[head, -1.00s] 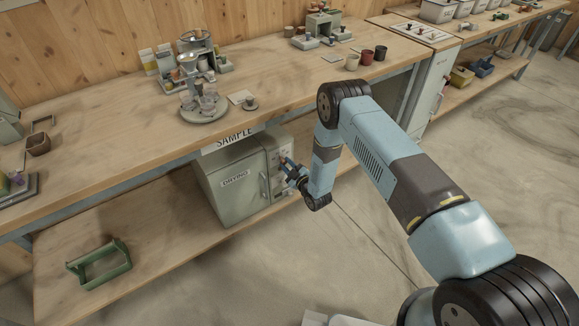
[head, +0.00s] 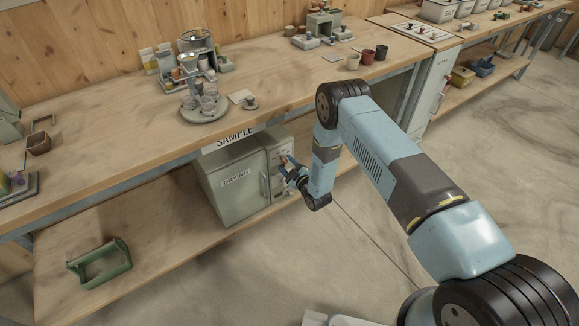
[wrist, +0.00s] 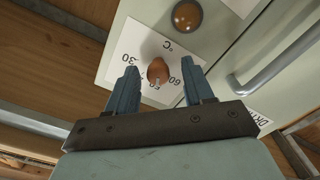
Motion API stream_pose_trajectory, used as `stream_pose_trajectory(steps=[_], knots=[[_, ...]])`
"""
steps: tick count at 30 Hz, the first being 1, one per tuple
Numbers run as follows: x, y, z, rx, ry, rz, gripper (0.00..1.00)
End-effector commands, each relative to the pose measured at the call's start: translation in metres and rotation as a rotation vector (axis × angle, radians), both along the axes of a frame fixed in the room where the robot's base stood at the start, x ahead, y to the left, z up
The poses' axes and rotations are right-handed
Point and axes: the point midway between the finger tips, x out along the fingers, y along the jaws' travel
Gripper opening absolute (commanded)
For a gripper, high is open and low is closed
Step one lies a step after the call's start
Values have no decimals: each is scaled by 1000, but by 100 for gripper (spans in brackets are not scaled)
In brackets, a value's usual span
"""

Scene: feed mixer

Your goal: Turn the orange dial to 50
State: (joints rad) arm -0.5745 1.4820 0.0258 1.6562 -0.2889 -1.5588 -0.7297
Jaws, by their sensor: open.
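The orange dial (wrist: 158,70) sits on a white scale plate (wrist: 136,42) marked in °C on the front of the drying cabinet (head: 233,190). In the wrist view, a pale mark on the dial's edge points down, near the printed 50 and 60; the exact reading is unclear. My gripper (wrist: 159,66) is open, with one blue finger on each side of the dial. Gaps show between the fingers and the dial, and I see no contact. In the head view, my gripper (head: 290,170) is at the cabinet's right-hand panel, where the dial is hard to make out.
A round amber knob or lamp (wrist: 187,15) is above the dial. The cabinet's door handle (wrist: 285,62) is to the right in the wrist view. The cabinet stands under the wooden bench (head: 120,125), on a lower shelf (head: 150,235) that also bears a green carrier (head: 100,265).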

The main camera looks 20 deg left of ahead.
Motion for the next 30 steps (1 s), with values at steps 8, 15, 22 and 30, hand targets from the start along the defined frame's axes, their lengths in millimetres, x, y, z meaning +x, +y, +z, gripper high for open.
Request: stream_pose_trajectory(steps=[8, 15, 22, 30], knots=[[-5, -8, 0, 0, 0, -1, 52], [-32, -40, -1, -2, 3, -1, 52], [-62, -74, -1, -2, 3, -1, 52], [-85, -100, -1, -1, 0, -1, 52]])
